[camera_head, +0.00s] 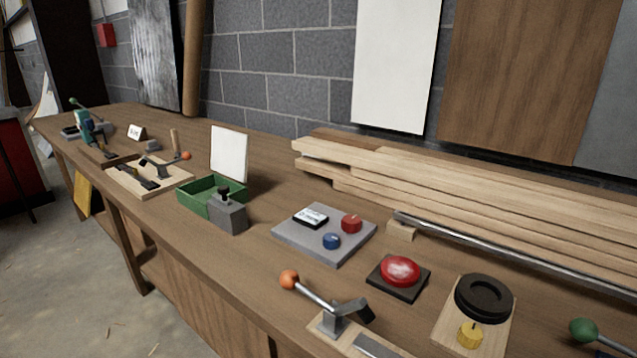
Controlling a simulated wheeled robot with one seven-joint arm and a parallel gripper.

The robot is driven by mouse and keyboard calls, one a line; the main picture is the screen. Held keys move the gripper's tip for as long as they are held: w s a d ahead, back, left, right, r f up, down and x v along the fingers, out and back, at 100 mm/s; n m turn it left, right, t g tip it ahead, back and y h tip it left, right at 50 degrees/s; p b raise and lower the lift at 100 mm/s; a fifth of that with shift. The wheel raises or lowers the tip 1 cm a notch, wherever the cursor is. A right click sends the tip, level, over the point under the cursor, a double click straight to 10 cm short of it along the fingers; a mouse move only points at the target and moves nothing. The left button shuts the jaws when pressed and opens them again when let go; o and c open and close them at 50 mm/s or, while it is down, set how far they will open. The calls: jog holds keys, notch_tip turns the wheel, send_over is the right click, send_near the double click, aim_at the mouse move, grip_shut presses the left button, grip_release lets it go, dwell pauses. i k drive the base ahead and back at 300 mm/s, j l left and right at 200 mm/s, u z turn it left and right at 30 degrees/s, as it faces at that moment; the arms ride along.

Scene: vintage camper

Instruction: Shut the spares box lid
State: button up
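A green open-topped box (187,197), which looks like the spares box, stands on the workbench left of centre. A thin white panel (230,152) stands upright at its back right edge and looks like its lid, raised. The inside of the box is partly visible and no contents can be made out. A grey block with a black knob (229,216) stands at the box's front right and hides part of it. My gripper is not in view.
On the wooden workbench (262,215) stand a grey panel with red and blue knobs (291,236), a red button (400,270), an orange-tipped lever clamp (331,316) and a black-capped piece (484,298). Left of the box is another clamp board (177,184). Stacked planks (430,186) lie behind.

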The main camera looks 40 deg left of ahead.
aim_at(229, 149)
jog(key=u, duration=2.05)
jog(key=i+j, duration=0.5)
jog(key=i+j+u, duration=0.05)
jog(key=i, duration=0.05)
